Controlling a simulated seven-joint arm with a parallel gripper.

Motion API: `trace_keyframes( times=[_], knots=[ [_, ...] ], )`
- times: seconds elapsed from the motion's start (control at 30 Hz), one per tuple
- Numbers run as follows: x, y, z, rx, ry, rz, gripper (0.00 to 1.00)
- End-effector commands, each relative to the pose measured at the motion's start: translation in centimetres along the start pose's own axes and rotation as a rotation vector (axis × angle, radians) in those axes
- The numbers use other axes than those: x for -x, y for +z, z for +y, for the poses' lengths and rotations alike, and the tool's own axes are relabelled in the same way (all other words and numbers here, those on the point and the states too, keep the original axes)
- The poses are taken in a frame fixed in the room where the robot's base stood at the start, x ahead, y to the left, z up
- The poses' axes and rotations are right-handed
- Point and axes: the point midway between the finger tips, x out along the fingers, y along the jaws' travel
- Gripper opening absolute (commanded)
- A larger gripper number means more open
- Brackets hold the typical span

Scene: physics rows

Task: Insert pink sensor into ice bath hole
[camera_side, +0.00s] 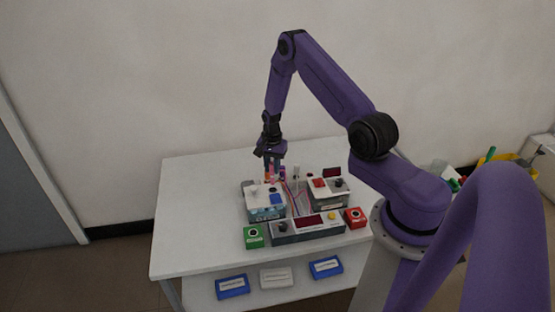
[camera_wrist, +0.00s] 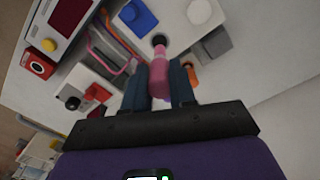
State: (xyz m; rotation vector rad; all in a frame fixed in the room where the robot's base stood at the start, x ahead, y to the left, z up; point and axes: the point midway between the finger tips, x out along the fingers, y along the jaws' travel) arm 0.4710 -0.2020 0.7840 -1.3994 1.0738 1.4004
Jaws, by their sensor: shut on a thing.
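The pink sensor (camera_wrist: 160,78) is upright between the two fingers of my gripper (camera_wrist: 159,66), which is shut on it. In the side view the sensor (camera_side: 273,178) shows small, under my gripper (camera_side: 270,168) at the back of the ice bath. The ice bath (camera_side: 266,213) is a box with an icy-patterned front and a pale top. In the wrist view its top (camera_wrist: 177,22) has a dark round hole (camera_wrist: 159,40). The sensor's far end appears at this hole; I cannot tell whether it is inside or just above it.
A blue block (camera_wrist: 137,16) and a white round knob (camera_wrist: 199,11) are on the bath's top. A second box (camera_side: 328,196) stands to the right. A control panel (camera_side: 307,228) is in front, between a green box (camera_side: 254,236) and a red box (camera_side: 355,217). Red and blue cables run between.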

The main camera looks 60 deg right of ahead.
Motion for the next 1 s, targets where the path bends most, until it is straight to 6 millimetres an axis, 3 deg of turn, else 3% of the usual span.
trace_keyframes(
  times=[0.1, 0.3, 1.0],
  knots=[
    [-1.4, 0.0, 0.1, 0.0, 0.001, -0.001, 0.0],
    [-2.5, 0.0, 0.0, 0.0, -0.001, 0.001, 0.0],
    [-2.5, 0.0, 0.1, 0.0, -0.001, 0.001, 0.0]
  ],
)
